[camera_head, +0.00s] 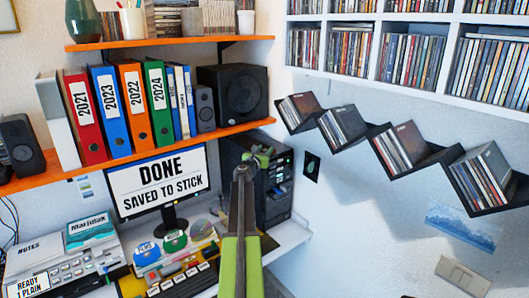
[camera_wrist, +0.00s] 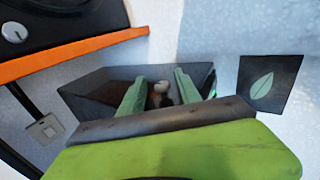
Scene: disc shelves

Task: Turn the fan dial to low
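I cannot clearly make out a fan dial. A black computer tower (camera_head: 273,204) stands on the white desk, its front panel facing right, with small fittings too small to tell apart. My gripper (camera_head: 258,155) is in front of the tower's upper part in the camera_head view. In the camera_wrist view its two green fingers (camera_wrist: 159,92) are apart, with the dark tower (camera_wrist: 85,88) beyond them. A small brownish and pale shape (camera_wrist: 160,97) shows between the fingers; I cannot tell what it is or whether it is touched.
An orange shelf (camera_head: 225,134) with binders and a black speaker (camera_head: 240,92) runs above the tower. A dark leaf-marked plate (camera_wrist: 270,83) is on the wall to the right.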

